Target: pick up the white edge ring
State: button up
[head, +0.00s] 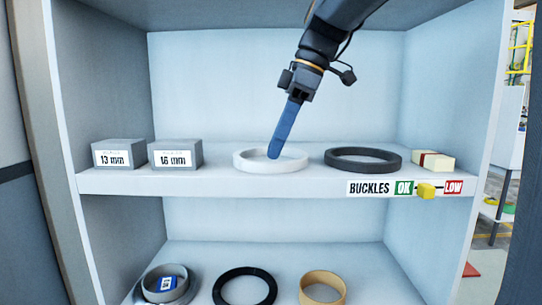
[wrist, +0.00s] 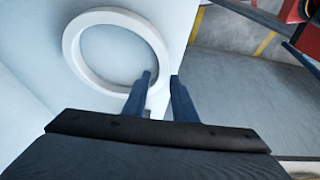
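Whether the fingers touch the rim cannot be told.
A black ring (head: 363,160) lies close on the right, then a cream block (head: 433,161) with a brown band. Two grey labelled blocks, 13 mm (head: 118,153) and 16 mm (head: 175,154), stand left. Cabinet walls bound both sides. The lower shelf holds a tan ring (head: 322,298) and others.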

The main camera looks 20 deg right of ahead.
jog(key=shift+p+x, duration=0.35)
jog(key=shift+x, duration=1.25)
jog(key=shift+f, duration=0.15)
grip_shut()
